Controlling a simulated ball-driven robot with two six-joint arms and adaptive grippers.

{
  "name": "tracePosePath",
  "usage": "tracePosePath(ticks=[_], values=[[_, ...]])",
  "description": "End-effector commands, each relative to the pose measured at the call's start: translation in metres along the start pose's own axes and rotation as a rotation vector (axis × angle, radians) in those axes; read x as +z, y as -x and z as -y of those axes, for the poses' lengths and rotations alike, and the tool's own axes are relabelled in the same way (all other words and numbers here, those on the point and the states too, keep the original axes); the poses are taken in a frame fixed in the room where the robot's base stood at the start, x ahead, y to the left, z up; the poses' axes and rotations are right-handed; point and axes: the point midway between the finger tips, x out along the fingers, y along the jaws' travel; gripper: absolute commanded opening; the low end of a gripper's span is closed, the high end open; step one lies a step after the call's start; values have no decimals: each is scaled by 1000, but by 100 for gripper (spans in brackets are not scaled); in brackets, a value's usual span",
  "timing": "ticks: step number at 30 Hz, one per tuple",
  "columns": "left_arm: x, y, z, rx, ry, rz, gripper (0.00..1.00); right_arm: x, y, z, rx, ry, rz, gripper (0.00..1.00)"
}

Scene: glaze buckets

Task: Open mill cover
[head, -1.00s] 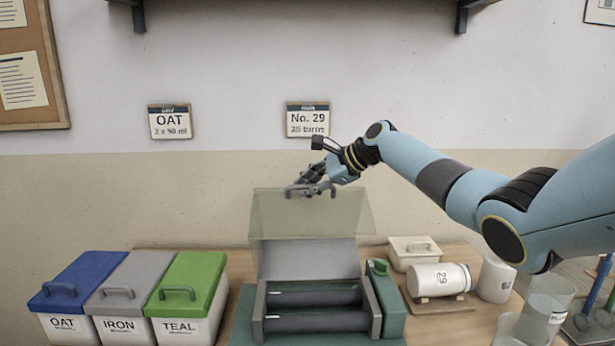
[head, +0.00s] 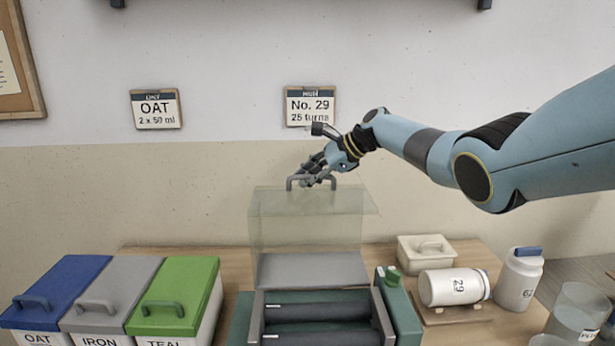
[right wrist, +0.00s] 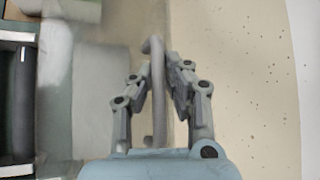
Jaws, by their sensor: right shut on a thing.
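The mill (head: 405,318) stands in the middle of the table, with two dark rollers (head: 318,311) showing. Its clear cover (head: 308,225) stands raised, near upright, behind the rollers. A grey handle (head: 290,183) sits at the cover's top edge. My right gripper (head: 318,179) is shut on this handle. In the right wrist view, the handle (right wrist: 157,95) lies between the two fingers of the gripper (right wrist: 163,68). My left gripper is not in view.
Lidded buckets in blue (head: 58,285), grey (head: 110,290) and green (head: 180,290) stand at left. A white jar marked 29 (head: 450,287) lies on a stand at right, near an upright jar (head: 519,280), a small lidded box (head: 424,252) and a clear beaker (head: 576,312).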

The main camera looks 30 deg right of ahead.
Motion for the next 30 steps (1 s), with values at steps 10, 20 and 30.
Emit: tracePosePath(ticks=[10, 20, 30], values=[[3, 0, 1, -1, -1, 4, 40, -2, 0, -2, 3, 0, -3, 27], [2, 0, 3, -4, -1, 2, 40, -1, 0, 0, 1, 0, -2, 36], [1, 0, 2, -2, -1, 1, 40, -3, 42, 0, -2, 4, -7, 36]])
